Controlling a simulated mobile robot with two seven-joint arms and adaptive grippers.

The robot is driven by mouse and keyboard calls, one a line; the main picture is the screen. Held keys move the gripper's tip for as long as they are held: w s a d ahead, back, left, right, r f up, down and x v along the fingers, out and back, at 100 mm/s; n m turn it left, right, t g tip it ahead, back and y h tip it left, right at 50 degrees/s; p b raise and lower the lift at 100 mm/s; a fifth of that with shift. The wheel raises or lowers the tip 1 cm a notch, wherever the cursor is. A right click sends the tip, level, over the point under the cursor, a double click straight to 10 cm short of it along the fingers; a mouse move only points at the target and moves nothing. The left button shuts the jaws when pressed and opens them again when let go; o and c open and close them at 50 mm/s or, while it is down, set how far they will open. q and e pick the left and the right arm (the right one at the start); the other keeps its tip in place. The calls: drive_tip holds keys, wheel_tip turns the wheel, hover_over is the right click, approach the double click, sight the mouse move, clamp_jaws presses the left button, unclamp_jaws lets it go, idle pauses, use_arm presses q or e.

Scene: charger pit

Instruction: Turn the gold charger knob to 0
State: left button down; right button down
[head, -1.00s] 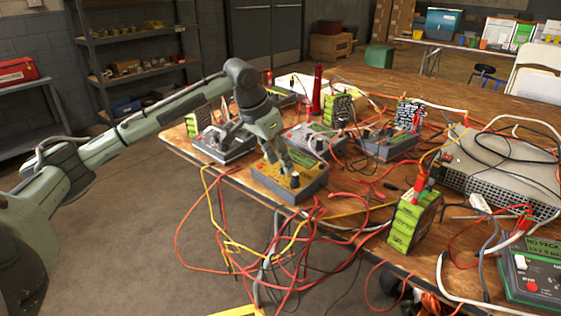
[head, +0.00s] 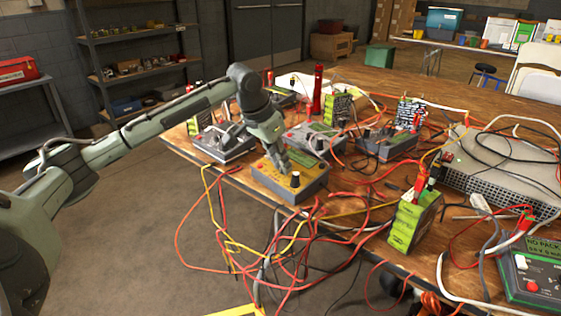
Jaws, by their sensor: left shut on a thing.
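The gold charger (head: 314,180) has a yellow-gold top and grey sides and sits at the table's near left edge. A dark knob (head: 295,181) shows upright on its top, near the front. My left gripper (head: 282,167) reaches down over the charger's top, just behind and left of that visible knob. Its fingers are shut on a gold charger knob, which the fingers mostly hide. The knob's pointer and the scale marks are too small to read. My right gripper is not in view.
Grey chargers (head: 222,143) stand close behind. Red and yellow cables (head: 232,215) hang over the table's front edge. A green battery pack (head: 412,222) stands to the right, near a large metal power supply (head: 490,172). A green charger (head: 537,272) is at far right.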

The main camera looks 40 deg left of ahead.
use_arm(q)
drive_tip(key=shift+n, duration=0.3)
drive_tip(key=n, duration=0.2)
drive_tip(key=n+y, duration=0.1)
drive_tip(key=n, duration=0.1)
drive_tip(key=shift+d+n, duration=0.2)
drive_tip(key=shift+n, duration=0.1)
drive_tip(key=n+y, duration=0.1)
drive_tip(key=n, duration=0.3)
drive_tip(key=shift+d+n, duration=0.15)
drive_tip(key=shift+n, duration=0.15)
drive_tip(key=n, duration=0.2)
drive_tip(key=n+g, duration=0.1)
drive_tip(key=n, duration=0.1)
drive_tip(key=shift+w+d+n+y, duration=0.1)
drive_tip(key=shift+w+n+y, duration=0.05)
drive_tip(key=shift+n+y, duration=0.15)
drive_tip(key=shift+w+n+g, duration=0.1)
drive_tip(key=shift+n+g, duration=0.2)
drive_tip(key=shift+n, duration=1.5)
drive_tip(key=c, duration=1.4)
unclamp_jaws()
drive_tip(key=shift+r, duration=0.1)
